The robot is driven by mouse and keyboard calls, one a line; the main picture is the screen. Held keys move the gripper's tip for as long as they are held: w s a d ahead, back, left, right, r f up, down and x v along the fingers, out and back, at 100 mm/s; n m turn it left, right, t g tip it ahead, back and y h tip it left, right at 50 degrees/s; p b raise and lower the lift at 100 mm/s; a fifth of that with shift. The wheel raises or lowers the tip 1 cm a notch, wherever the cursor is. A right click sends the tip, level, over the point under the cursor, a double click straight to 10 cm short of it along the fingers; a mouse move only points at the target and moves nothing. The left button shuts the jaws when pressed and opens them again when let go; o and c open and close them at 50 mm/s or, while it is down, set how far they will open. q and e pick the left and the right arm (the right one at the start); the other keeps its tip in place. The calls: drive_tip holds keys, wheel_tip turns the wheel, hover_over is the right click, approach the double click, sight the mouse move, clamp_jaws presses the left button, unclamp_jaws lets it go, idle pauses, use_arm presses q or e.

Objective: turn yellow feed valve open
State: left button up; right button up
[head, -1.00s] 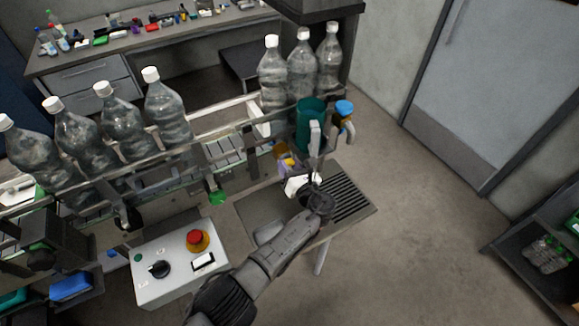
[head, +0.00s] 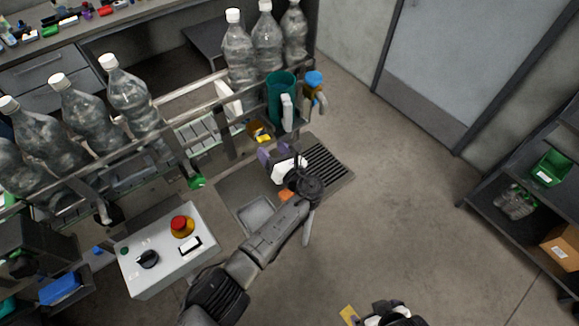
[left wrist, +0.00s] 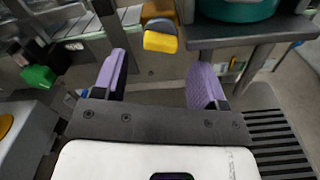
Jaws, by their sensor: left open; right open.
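The yellow feed valve (head: 260,135) sits low on the front of the conveyor frame, below the teal container. In the left wrist view its yellow handle (left wrist: 160,42) lies crosswise under an orange-brown body, just beyond the fingertips. My left gripper (head: 270,152) is close in front of the valve. Its two purple fingers (left wrist: 157,78) are wide apart with nothing between them, and the handle shows beyond the gap, not touching either finger. My right gripper (head: 362,314) is partly in view at the bottom edge, with a yellow finger showing, away from the valve.
A teal container (head: 281,100) stands above and right of the valve, with a blue-topped fitting (head: 313,80) beside it. A green handle (head: 197,182) is to the left. A control box (head: 167,250) with a red button stands front left. A tray (head: 240,203) lies below.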

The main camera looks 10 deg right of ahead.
use_arm(q)
drive_tip(key=v, duration=0.9)
drive_tip(key=shift+s+d, duration=0.15)
drive_tip(key=shift+s, duration=0.15)
